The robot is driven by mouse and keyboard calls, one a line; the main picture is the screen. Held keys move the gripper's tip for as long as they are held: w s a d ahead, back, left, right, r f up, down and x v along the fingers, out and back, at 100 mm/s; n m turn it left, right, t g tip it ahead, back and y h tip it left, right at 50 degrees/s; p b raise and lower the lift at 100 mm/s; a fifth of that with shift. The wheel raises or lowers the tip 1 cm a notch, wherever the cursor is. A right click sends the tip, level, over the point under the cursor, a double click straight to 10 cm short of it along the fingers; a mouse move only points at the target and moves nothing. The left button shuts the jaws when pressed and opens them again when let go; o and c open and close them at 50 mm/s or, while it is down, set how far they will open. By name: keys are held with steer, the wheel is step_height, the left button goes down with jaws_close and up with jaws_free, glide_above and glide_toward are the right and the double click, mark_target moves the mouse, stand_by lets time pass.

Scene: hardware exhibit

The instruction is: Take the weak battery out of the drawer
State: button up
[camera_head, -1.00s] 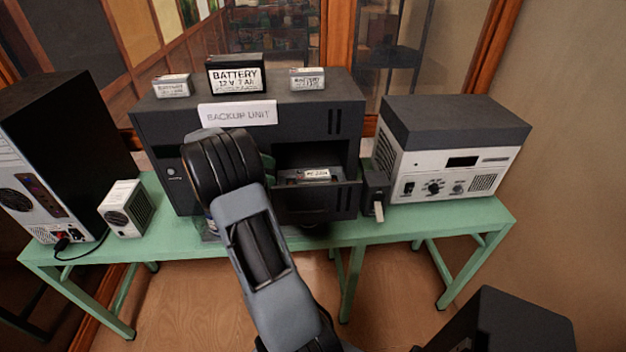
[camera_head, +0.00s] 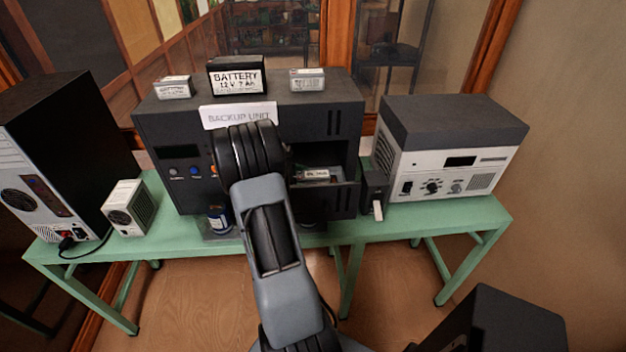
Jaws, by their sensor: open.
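The dark backup unit (camera_head: 345,115) stands on the green table, with a paper label on its front. Its open drawer (camera_head: 340,200) is at the lower right of the front. A small battery with a white label (camera_head: 317,175) sits in the drawer; its wording is too blurred to read. My arm rises in front of the unit and hides the drawer's left part. My gripper's fingers are hidden behind my arm, so I cannot see them or their distance to the battery.
Batteries stand on top of the unit: a large black one (camera_head: 237,78) between two small grey ones (camera_head: 174,88) (camera_head: 308,80). A black-and-white device (camera_head: 450,150) is right; a dark tower (camera_head: 60,150) and small white box (camera_head: 128,207) are left.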

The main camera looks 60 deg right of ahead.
steer(key=c, duration=1.4)
